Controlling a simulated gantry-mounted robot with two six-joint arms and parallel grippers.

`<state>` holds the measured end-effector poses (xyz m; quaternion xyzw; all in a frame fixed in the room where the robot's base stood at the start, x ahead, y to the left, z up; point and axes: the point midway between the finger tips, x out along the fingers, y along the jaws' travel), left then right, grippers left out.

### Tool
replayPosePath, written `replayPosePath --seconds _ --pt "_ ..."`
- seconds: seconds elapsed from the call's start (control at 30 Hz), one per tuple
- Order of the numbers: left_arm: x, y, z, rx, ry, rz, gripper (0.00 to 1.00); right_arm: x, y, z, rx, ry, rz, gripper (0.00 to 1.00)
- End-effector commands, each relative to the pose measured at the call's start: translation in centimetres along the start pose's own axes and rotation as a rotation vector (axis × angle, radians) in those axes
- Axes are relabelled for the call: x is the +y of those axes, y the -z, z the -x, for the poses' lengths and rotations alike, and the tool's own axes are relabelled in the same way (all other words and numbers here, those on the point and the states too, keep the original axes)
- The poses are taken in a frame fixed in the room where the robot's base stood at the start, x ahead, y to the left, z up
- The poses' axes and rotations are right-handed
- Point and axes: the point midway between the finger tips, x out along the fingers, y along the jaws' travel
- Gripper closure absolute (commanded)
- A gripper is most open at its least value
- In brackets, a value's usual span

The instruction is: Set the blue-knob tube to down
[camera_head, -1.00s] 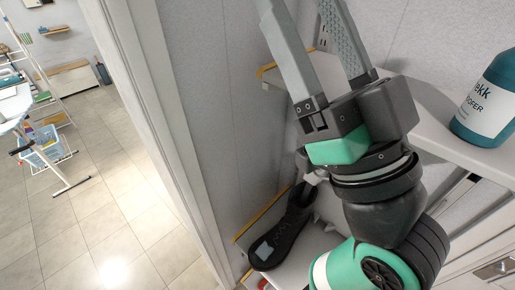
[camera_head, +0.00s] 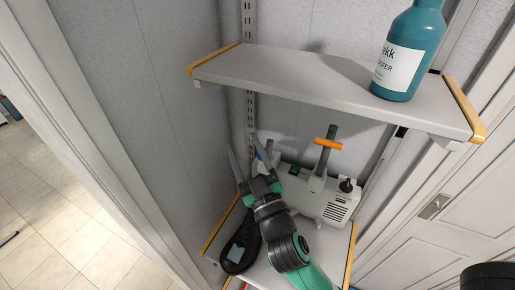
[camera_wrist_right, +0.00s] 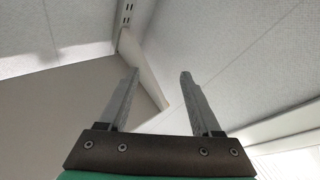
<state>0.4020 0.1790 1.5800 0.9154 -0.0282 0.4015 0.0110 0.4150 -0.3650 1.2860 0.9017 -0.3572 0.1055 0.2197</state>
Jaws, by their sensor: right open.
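My right gripper (camera_head: 243,145) is open and empty, with its fingers pointing up and away below the upper shelf. In the right wrist view its two grey fingers (camera_wrist_right: 157,75) are spread apart with nothing between them. A white appliance (camera_head: 318,195) stands on the lower shelf, to the right of the gripper. It has an upright grey tube with an orange handle (camera_head: 328,143) and a small black knob (camera_head: 347,185). A bluish part shows just beside the gripper, but the arm partly hides that area. I cannot clearly make out a blue-knob tube. My left gripper is out of view.
The upper shelf (camera_head: 290,80) with yellow end edges overhangs the work area. A teal bottle (camera_head: 410,50) stands on its right part. A black shoe-like object (camera_head: 240,245) lies on the lower shelf, left of my arm. A wall closes the left side.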

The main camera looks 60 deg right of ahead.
Motion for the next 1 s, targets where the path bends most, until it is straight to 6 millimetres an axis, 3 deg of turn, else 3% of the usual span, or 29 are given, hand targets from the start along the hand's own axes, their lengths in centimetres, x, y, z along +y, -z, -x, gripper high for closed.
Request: replayPosePath --seconds 0.03,0.13,0.23,0.4,0.57,1.0 --pt "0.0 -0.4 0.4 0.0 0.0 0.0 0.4 0.5 -3.9 1.8 -0.045 -0.016 0.117 0.35" --pt "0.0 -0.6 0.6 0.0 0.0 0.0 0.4 1.7 -8.3 4.7 -0.086 -0.035 0.312 0.35" --pt "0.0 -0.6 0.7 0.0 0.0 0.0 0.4 2.2 -10.3 6.4 -0.1 -0.034 0.421 0.35" --pt "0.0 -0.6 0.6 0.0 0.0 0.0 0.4 2.4 -10.7 6.8 -0.101 -0.033 0.456 0.35" --pt "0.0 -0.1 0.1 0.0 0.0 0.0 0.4 2.6 -10.5 5.5 -0.101 -0.036 0.455 0.35" --pt "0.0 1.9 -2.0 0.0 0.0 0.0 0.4 3.0 -11.4 -3.4 -0.101 -0.035 0.454 0.35"
